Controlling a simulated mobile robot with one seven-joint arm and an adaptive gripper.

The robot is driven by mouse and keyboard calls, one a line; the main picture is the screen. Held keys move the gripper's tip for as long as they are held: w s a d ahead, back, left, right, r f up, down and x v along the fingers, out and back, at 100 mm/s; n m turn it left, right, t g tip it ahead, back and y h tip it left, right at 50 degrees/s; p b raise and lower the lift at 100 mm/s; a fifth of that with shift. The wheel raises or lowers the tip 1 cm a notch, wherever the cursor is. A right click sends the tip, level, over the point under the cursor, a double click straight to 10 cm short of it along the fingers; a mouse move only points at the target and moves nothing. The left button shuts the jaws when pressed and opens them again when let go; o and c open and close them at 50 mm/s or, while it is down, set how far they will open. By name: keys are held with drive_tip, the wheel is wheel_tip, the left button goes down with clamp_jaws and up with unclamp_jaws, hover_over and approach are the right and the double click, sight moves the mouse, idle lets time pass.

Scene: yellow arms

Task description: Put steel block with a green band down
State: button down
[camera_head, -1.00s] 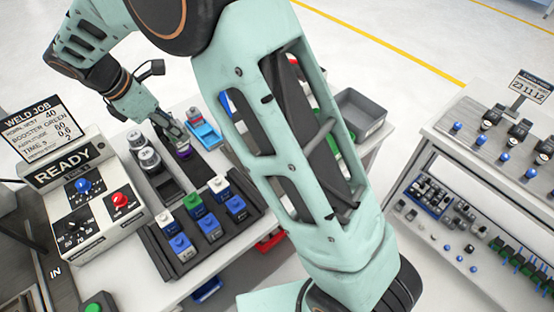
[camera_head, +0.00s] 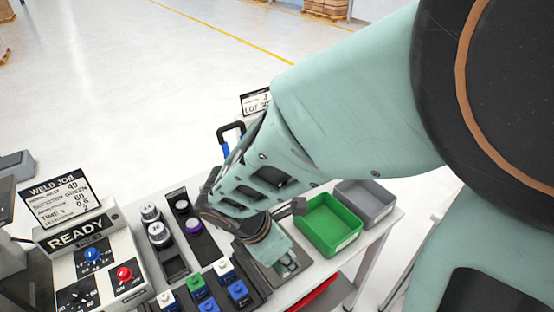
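My gripper (camera_head: 287,266) is at the end of the teal wrist, low over the bench just left of the green bin. It is small, and the wrist partly covers it. I cannot make out whether its fingers are open or shut, or whether a block is between them. I cannot pick out a steel block with a green band.
A green bin (camera_head: 331,225) and a grey bin (camera_head: 368,203) stand on the right of the bench. A rack of blue, green and white blocks (camera_head: 197,285) is at the front. The READY control box (camera_head: 84,250) stands at the left. My arm covers much of the back.

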drive_tip(key=w+f+b, duration=0.2)
drive_tip(key=w+f, duration=0.1)
drive_tip(key=w, duration=0.1)
drive_tip(key=w+a+f+b, duration=0.1)
drive_tip(key=w+f+b, duration=0.2)
drive_tip(key=w, duration=0.1)
drive_tip(key=w+a+f+b, duration=0.1)
drive_tip(key=w+f+b, duration=0.1)
drive_tip(key=w, duration=0.3)
drive_tip(key=shift+f+b, duration=0.35)
drive_tip(key=shift+f, duration=0.2)
drive_tip(key=shift+w+f, duration=0.1)
drive_tip(key=shift+f, duration=0.2)
drive_tip(key=shift+w+f+b, duration=0.2)
drive_tip(key=shift+f+b, duration=1.4)
drive_tip(key=shift+f, duration=0.2)
drive_tip(key=c, duration=1.5)
unclamp_jaws()
